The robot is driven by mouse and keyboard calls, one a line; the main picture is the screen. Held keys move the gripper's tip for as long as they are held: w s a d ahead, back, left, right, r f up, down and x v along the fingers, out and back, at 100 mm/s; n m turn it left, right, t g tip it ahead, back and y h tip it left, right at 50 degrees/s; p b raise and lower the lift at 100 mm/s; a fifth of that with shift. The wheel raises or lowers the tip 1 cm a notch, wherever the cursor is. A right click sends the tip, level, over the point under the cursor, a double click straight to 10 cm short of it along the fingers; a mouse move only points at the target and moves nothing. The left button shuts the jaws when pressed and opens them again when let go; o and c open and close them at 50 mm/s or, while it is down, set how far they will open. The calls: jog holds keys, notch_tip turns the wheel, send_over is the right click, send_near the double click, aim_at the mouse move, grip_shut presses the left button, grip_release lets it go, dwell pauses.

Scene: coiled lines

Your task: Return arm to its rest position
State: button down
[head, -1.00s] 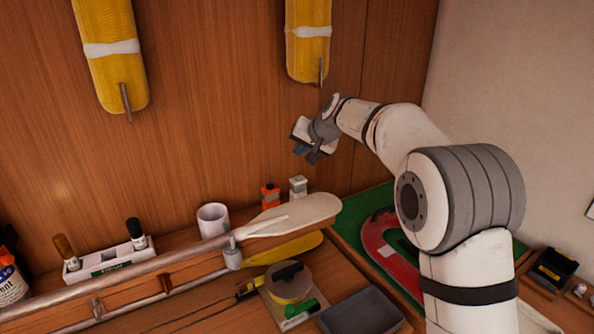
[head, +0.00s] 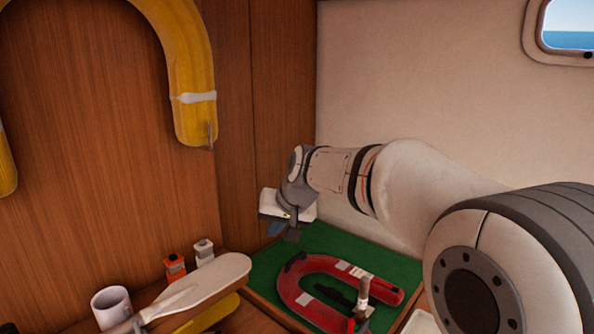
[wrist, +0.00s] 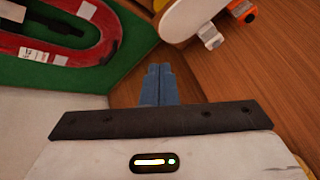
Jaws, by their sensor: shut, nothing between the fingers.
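My arm reaches in from the right in the head view. My gripper (head: 283,231) hangs in the air by the wood-panelled wall, left of and above the red horseshoe-shaped object on green. In the wrist view the two blue fingers of my gripper (wrist: 159,70) lie together, with nothing between them. No held object shows in either view.
A red horseshoe-shaped object (head: 294,292) lies on a green surface (head: 262,270). A white paddle (head: 215,282), an orange bottle (head: 174,268), a whitish bottle (head: 204,252) and a white cup (head: 112,306) are at lower left. A yellow horseshoe float (head: 198,60) hangs on the wall.

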jog(key=s+d+f+g+h, duration=0.1)
jog(key=s+d+f, duration=0.3)
jog(key=s+d, duration=0.6)
jog(key=s+d+f+m+h, duration=0.1)
jog(key=s+d+f+h, duration=0.2)
jog(key=s+d, duration=0.7)
jog(key=s+f, duration=0.2)
jog(key=s, duration=0.5)
jog(key=shift+d+f+g, duration=0.15)
jog(key=shift+g, duration=0.25)
jog(key=shift+s, duration=0.1)
